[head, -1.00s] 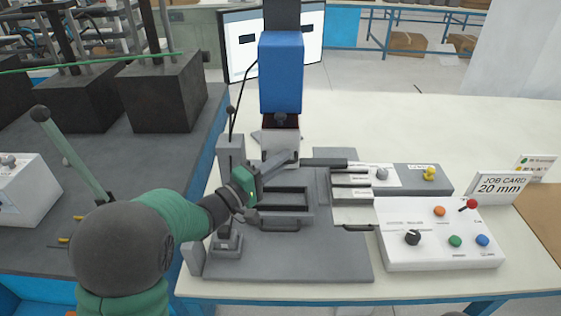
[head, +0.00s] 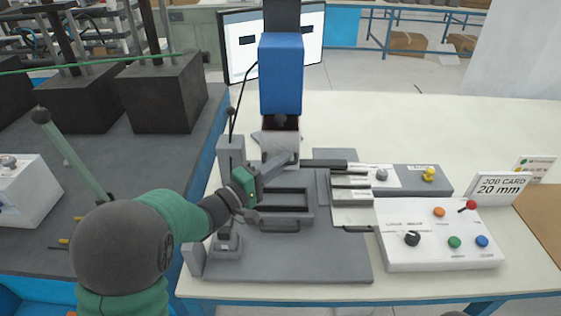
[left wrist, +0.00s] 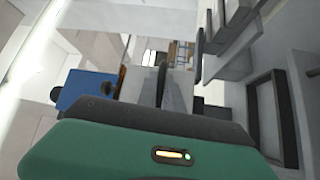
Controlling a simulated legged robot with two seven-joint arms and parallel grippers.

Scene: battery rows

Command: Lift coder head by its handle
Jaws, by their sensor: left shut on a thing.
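The coder head (head: 281,75) is a blue housing on a dark upright column, with a dark red underside and a grey block below it. It also shows at the left of the left wrist view (left wrist: 85,92). My left gripper (head: 290,160) reaches in from the left to just below the head. It is shut on a part there that I take to be the handle; its fingers hide most of it. A black bar (head: 325,163) extends right beyond the fingertips. My right gripper is not in view.
A grey base plate (head: 290,262) with a dark rectangular frame lies below my gripper. To the right are a white control box (head: 440,255) with coloured buttons, a grey switch box (head: 412,176) and a job card reading 20 mm (head: 497,188). The table behind is clear.

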